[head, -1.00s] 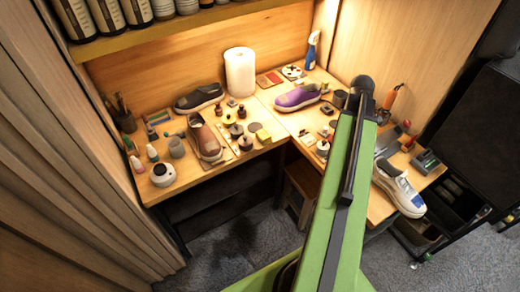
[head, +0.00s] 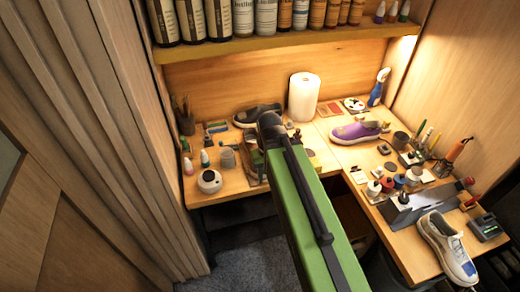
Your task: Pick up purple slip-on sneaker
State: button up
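The purple slip-on sneaker (head: 355,132) lies on the wooden L-shaped workbench (head: 345,156) near its back corner, right of the paper towel roll. It has a pale sole and its toe points left. My green arm crosses the lower middle of the head view, its far end over the left part of the bench, left of the purple sneaker and apart from it. My gripper's fingers cannot be made out, so its opening is hidden.
A dark shoe (head: 246,117) is partly behind my arm. A white sneaker (head: 446,246) stands at the front right. A paper towel roll (head: 303,97), spray bottle (head: 378,88) and several small jars crowd the bench. A bottle shelf (head: 290,40) hangs above.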

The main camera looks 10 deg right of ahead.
aim_at(362, 131)
jog(key=z, duration=0.1)
jog(key=k, duration=0.5)
jog(key=u, duration=0.6)
jog(key=i, duration=1.55)
jog(key=u, duration=0.1)
